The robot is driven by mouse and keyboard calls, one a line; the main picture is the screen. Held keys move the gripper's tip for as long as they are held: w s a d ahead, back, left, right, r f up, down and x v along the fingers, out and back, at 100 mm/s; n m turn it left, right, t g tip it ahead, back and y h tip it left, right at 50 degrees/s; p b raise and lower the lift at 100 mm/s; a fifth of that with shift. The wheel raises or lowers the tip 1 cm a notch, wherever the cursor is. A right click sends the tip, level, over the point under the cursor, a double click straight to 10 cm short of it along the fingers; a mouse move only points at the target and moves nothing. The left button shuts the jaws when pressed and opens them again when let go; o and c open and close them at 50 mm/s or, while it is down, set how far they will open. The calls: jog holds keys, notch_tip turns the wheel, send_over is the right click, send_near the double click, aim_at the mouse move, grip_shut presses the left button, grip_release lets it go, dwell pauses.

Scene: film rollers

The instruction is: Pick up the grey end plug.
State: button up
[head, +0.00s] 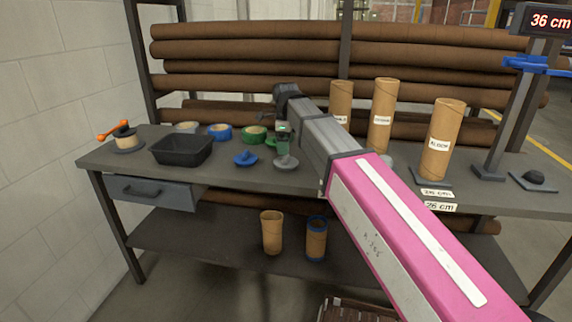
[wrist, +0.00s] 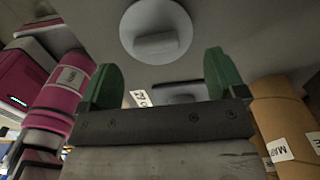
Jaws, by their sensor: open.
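The grey end plug (head: 286,162) is a round disc with a raised grip, lying on the dark workbench (head: 232,178) near its front edge. In the wrist view the grey end plug (wrist: 155,36) shows at the top centre, its grip block toward the camera. My gripper (head: 282,136) has green fingers and is just above and behind the plug in the head view. In the wrist view my gripper (wrist: 163,62) is open, with nothing between the fingertips; the plug lies beyond them. Whether a finger touches the plug cannot be told.
A blue plug (head: 245,159) lies just left of the grey one. Green tape (head: 254,135), blue tape (head: 220,131) and a black tray (head: 182,150) stand further left. Upright cardboard tubes (head: 443,140) stand right of my arm. The bench front between tray and plugs is clear.

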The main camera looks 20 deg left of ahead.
aim_at(286, 161)
jog(key=shift+s+d+f, duration=0.1)
jog(key=shift+s+f, duration=0.05)
jog(key=shift+f, duration=1.05)
jog(key=shift+s+f, duration=0.1)
jog(key=shift+f, duration=1.05)
jog(key=c, duration=1)
jog(key=shift+r, duration=0.1)
